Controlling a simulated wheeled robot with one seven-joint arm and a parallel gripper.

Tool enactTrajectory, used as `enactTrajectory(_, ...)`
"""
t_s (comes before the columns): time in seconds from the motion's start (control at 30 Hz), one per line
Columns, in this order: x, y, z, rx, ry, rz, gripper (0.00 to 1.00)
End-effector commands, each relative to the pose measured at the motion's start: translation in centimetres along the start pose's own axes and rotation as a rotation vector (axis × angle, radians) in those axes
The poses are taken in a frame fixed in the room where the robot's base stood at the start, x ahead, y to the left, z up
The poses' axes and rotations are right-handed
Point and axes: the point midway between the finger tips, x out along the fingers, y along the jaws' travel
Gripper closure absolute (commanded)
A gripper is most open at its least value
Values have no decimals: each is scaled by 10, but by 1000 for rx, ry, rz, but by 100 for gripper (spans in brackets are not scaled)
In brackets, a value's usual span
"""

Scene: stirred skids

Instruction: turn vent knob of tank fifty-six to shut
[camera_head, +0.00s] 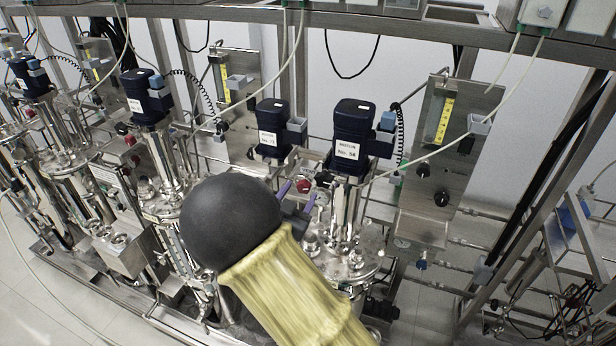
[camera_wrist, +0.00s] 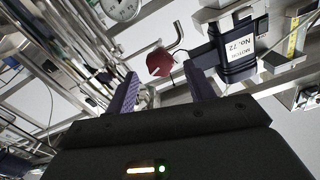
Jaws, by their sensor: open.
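A dark blue motor (camera_head: 353,125) with a white label that seems to read No. 56 tops a steel tank (camera_head: 350,268) right of centre. A red knob (camera_head: 303,186) sits at the left of that motor, partly hidden by my gripper; a red knob (camera_wrist: 160,62) also shows in the wrist view, beside a bent steel pipe. My gripper (camera_head: 299,191) is open, its purple fingers pointing toward the knob. In the wrist view, the knob appears between and beyond the fingertips of my gripper (camera_wrist: 159,72), apparently untouched. The knob's exact turn is unclear.
A neighbouring motor (camera_head: 270,128) stands behind, and its label, No. 72, reads in the wrist view (camera_wrist: 240,45). A steel panel (camera_head: 432,160) with black knobs and a yellow gauge stands at right. Pipes crowd the space around my gripper; a round gauge (camera_wrist: 120,8) shows at top left.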

Motion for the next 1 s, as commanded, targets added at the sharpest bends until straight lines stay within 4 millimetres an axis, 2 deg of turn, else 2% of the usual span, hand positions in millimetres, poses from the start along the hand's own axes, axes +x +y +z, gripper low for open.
enactTrajectory(0.1, 22, -1, -3, -2, 1, 1, 47)
enactTrajectory(0.33, 54, -2, -2, 0, 1, -2, 47)
enactTrajectory(0.47, 62, -1, 0, -1, 0, -2, 47)
enactTrajectory(0.7, 62, -1, 0, -1, 0, -2, 47)
enactTrajectory(0.73, 62, -1, 0, 0, 0, -2, 49)
enactTrajectory(0.93, 62, -1, 0, -1, 0, -3, 88)
enactTrajectory(1.0, 62, -1, 0, -1, -1, -2, 92)
